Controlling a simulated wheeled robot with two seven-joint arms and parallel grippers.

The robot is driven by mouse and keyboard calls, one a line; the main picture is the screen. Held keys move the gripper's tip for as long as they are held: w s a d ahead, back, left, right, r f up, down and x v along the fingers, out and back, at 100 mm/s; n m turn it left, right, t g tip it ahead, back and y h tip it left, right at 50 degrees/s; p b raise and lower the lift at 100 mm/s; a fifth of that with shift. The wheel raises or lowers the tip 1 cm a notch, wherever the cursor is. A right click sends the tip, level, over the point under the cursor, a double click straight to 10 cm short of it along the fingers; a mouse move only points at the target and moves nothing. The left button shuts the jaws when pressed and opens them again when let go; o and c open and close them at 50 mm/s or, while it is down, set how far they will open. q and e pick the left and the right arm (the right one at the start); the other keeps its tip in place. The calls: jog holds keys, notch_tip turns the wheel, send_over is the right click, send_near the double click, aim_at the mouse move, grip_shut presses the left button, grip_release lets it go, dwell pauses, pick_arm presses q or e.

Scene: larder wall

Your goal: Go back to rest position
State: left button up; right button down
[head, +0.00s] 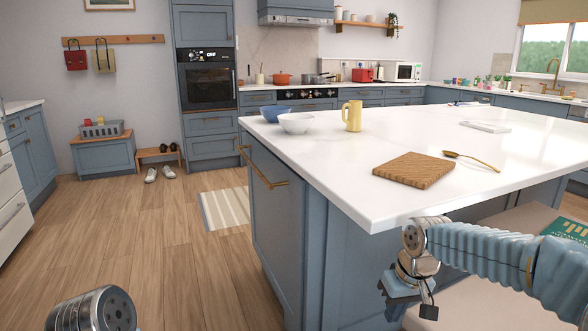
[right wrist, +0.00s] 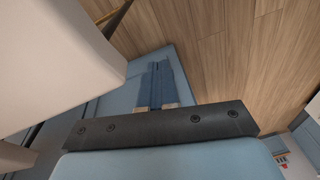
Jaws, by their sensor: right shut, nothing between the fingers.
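My right gripper (head: 397,306) hangs beside the near corner of the white-topped island (head: 330,190), below the level of its top. In the right wrist view its two blue fingers (right wrist: 160,75) lie together with nothing between them. The ribbed blue sleeve of my right arm comes in from the right edge. At the bottom left a metal joint of mine shows, but my left gripper is out of view.
Beige seats (head: 525,225) are close to my right arm. The wooden floor (head: 150,250) on the left is clear.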

jog(key=s+a+f+y, duration=0.1)
jog(key=a+f, duration=0.1)
jog(key=f, duration=0.6)
jog(key=s+a+f, duration=0.1)
jog(key=a+f, duration=0.2)
jog(key=f, duration=0.5)
jog(key=s+a+f+m+y, duration=0.1)
jog(key=s+a+f+m, duration=0.1)
jog(key=s+f, duration=0.7)
jog(key=s+a+f+m, duration=0.1)
jog(key=s+a+f, duration=0.2)
jog(key=s+f, duration=0.5)
notch_tip(320, 180, down, 3)
jog(key=shift+s+a+r+m+g+y, duration=0.15)
jog(key=shift+s+a+m+g+y, duration=0.2)
jog(key=shift+m+g+y, duration=0.05)
